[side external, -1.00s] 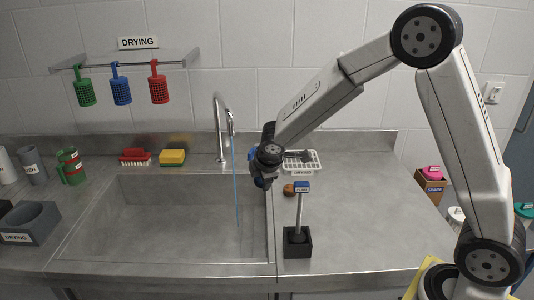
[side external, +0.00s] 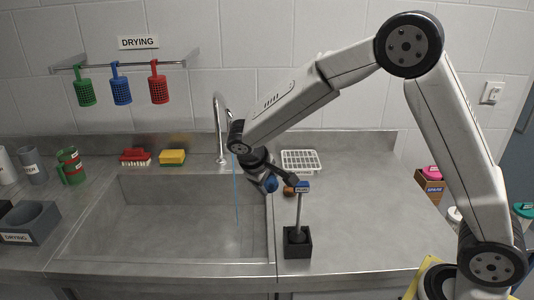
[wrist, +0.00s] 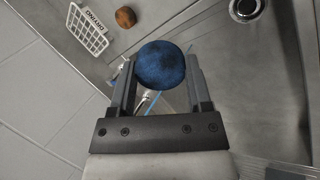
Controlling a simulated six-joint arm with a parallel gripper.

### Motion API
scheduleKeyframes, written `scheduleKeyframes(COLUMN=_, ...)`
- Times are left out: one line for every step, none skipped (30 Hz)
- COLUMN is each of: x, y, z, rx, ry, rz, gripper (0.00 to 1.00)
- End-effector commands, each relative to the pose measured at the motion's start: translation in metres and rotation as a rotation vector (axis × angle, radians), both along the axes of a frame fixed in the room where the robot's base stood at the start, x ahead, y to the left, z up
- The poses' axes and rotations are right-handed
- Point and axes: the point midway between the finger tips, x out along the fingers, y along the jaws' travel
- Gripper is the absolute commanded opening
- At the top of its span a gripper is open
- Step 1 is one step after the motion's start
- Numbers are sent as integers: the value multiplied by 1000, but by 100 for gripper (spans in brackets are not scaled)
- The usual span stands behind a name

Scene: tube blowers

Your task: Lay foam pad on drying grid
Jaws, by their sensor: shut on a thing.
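The foam pad (wrist: 160,65) is a round, dark blue piece between my fingertips in the wrist view. The drying grid (side external: 301,160) is a white slatted rack on the counter right of the faucet, behind and right of my gripper. It also shows at upper left in the wrist view (wrist: 87,29), apart from the pad, with no pad on it.
A brown round sponge (wrist: 125,17) lies beside the grid. A post with a blue top (side external: 299,210) stands in a black base in front of the grid. The faucet (side external: 219,130) rises left of my gripper, with a thin blue stream into the sink (side external: 160,220). The right counter is mostly clear.

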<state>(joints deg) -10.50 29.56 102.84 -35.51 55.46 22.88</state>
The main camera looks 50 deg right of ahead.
Motion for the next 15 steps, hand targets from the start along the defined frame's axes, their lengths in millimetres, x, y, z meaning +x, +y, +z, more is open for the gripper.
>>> scheduleKeyframes(x=-5, y=1, z=0, rx=0, ry=0, rz=-37, gripper=10)
scheduleKeyframes(x=-9, y=1, z=0, rx=0, ry=1, rz=-60, gripper=10)
scheduleKeyframes(x=-12, y=1, z=0, rx=0, ry=1, rz=-86, gripper=10)
scheduleKeyframes(x=-14, y=1, z=0, rx=0, ry=0, rz=-104, gripper=10)
scheduleKeyframes(x=-17, y=1, z=0, rx=0, ry=2, rz=-120, gripper=10)
scheduleKeyframes(x=-19, y=2, z=1, rx=1, ry=0, rz=-139, gripper=10)
scheduleKeyframes(x=-20, y=2, z=1, rx=0, ry=1, rz=-150, gripper=10)
scheduleKeyframes(x=-21, y=2, z=1, rx=1, ry=0, rz=-157, gripper=10)
scheduleKeyframes(x=-22, y=2, z=1, rx=1, ry=-1, rz=-165, gripper=10)
scheduleKeyframes(x=-23, y=2, z=1, rx=1, ry=-1, rz=-168, gripper=10)
scheduleKeyframes(x=-23, y=2, z=1, rx=1, ry=-1, rz=-171, gripper=10)
scheduleKeyframes(x=-23, y=2, z=1, rx=1, ry=-1, rz=-173, gripper=10)
scheduleKeyframes(x=-23, y=2, z=1, rx=1, ry=0, rz=-174, gripper=10)
scheduleKeyframes(x=-23, y=2, z=1, rx=1, ry=0, rz=-174, gripper=10)
scheduleKeyframes(x=-23, y=1, z=1, rx=2, ry=-1, rz=-177, gripper=10)
